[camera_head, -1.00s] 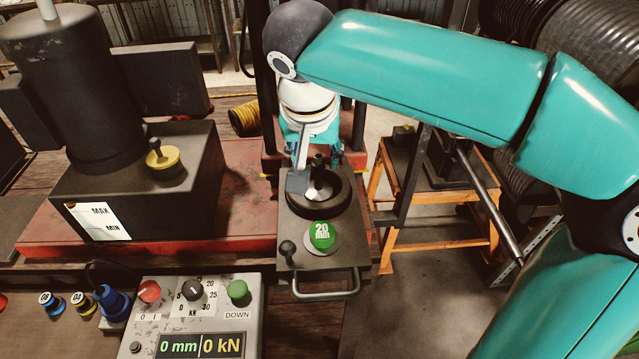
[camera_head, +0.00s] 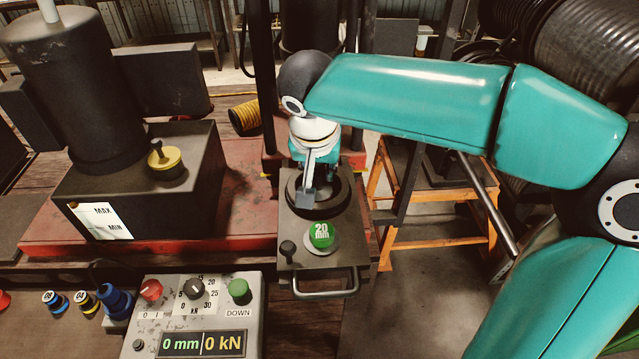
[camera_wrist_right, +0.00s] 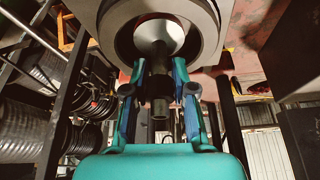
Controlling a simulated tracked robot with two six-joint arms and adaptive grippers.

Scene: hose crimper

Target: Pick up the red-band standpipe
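My right gripper (camera_head: 306,198) points down at the black ring (camera_head: 335,190) on the dark sliding plate below the press. In the right wrist view its two fingers (camera_wrist_right: 160,72) stand on either side of a dark upright pipe piece (camera_wrist_right: 160,88). I cannot tell whether the fingers touch it. A paler collar (camera_wrist_right: 160,35) sits around the piece within the ring. No red band shows clearly, so I cannot tell whether this is the red-band standpipe. My left gripper is not in view.
A green 20 mm cap (camera_head: 321,235) and a small black knob (camera_head: 288,248) stand on the plate in front of the ring. The control panel (camera_head: 190,290) reads 0 mm and 0 kN. A dark pump block (camera_head: 130,190) stands left. An orange stand (camera_head: 430,247) is at right.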

